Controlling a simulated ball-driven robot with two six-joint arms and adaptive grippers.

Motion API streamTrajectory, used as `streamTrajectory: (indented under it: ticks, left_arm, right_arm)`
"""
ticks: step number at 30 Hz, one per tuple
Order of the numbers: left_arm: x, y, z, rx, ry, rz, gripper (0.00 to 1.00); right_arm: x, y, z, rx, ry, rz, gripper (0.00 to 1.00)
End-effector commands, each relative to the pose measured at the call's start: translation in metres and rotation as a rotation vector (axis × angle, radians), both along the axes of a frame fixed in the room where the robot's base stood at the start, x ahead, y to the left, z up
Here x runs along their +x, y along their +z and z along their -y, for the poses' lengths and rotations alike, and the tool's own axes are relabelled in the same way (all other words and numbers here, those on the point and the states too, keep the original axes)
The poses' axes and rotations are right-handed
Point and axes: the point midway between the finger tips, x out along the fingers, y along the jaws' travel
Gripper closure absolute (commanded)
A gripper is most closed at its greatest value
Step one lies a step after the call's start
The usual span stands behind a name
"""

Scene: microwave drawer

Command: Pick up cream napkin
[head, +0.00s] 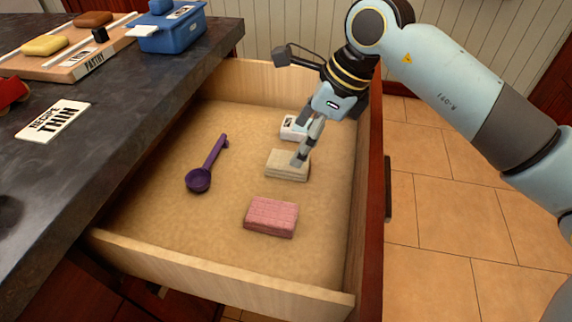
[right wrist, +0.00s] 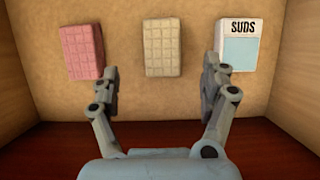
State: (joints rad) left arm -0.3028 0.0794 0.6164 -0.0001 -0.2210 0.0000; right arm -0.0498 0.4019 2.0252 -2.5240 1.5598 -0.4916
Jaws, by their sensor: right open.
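The cream napkin (head: 284,167) is a folded, quilted block lying flat in the open drawer. In the right wrist view the cream napkin (right wrist: 165,48) lies between a pink napkin and a SUDS box, ahead of the fingers. My right gripper (head: 304,150) reaches down into the drawer over the cream napkin, and its finger hides part of it. In the right wrist view my right gripper (right wrist: 160,78) has its two fingers wide apart with nothing between them. I cannot tell whether a finger touches the napkin. My left gripper is not in view.
In the drawer (head: 215,278), a pink napkin (head: 271,217) lies nearer, a purple scoop (head: 203,173) lies left, and the SUDS box (right wrist: 239,45) lies behind.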

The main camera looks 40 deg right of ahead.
Motion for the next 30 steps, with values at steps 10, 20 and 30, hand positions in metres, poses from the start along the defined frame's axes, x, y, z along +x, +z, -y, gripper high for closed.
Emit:
streamTrajectory:
  ticks: [10, 20, 30]
  left_arm:
    - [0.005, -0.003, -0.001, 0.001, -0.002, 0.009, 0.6]
    - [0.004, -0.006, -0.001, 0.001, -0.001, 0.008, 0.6]
    - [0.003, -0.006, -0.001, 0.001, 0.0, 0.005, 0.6]
  right_arm:
    - [0.017, -0.037, -0.011, 0.003, 0.0, -0.003, 0.2]
    - [0.023, -0.056, -0.015, 0.0, 0.001, 0.0, 0.2]
    - [0.022, -0.056, -0.015, -0.001, 0.001, -0.001, 0.53]
